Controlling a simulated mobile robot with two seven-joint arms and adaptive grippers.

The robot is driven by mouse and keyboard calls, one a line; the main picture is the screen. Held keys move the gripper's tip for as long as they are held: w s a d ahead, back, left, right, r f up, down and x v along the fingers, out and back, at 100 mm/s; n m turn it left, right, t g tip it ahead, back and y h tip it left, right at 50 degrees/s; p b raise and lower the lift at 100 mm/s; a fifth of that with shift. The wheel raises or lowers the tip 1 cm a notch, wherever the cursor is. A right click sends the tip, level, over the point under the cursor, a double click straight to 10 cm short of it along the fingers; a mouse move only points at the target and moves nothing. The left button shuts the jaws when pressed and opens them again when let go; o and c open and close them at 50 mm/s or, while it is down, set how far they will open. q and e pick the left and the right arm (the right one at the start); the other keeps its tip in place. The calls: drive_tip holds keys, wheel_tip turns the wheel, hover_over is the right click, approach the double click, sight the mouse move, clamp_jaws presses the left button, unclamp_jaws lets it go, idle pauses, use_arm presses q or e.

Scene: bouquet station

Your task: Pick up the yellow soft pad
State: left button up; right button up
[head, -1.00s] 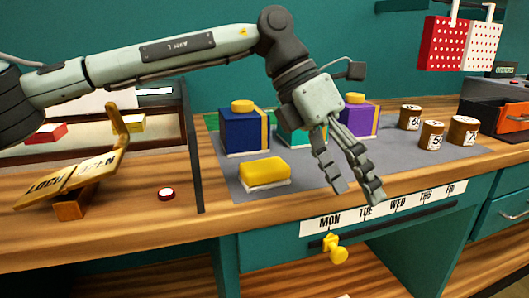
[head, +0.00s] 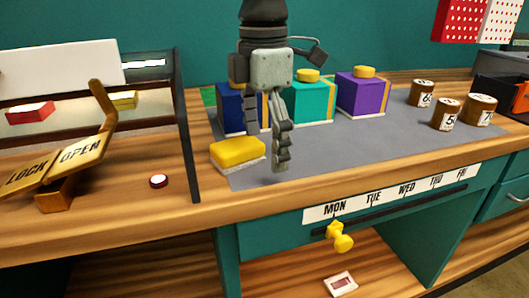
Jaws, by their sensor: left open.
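The yellow soft pad (head: 237,151) has a pale underside and lies on the grey mat (head: 365,148), near the mat's front left corner. My left gripper (head: 267,150) points down from above, just right of the pad and partly in front of the blue box. Its jaws are open, and I see nothing between them. One finger comes close to the pad's right end; I cannot tell whether they touch. My right gripper is not in view.
Blue (head: 230,108), teal (head: 313,102) and purple (head: 360,93) boxes with yellow knobs stand behind the pad. Numbered brown cylinders (head: 447,114) stand at right. The mat's front middle is clear.

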use_arm(q)
drive_tip(key=shift+s+d+f, duration=0.15)
drive_tip(key=shift+s+f, duration=0.05)
drive_tip(key=shift+f, duration=0.55)
drive_tip(key=shift+w+r, duration=0.1)
drive_tip(key=shift+r, duration=0.1)
clamp_jaws()
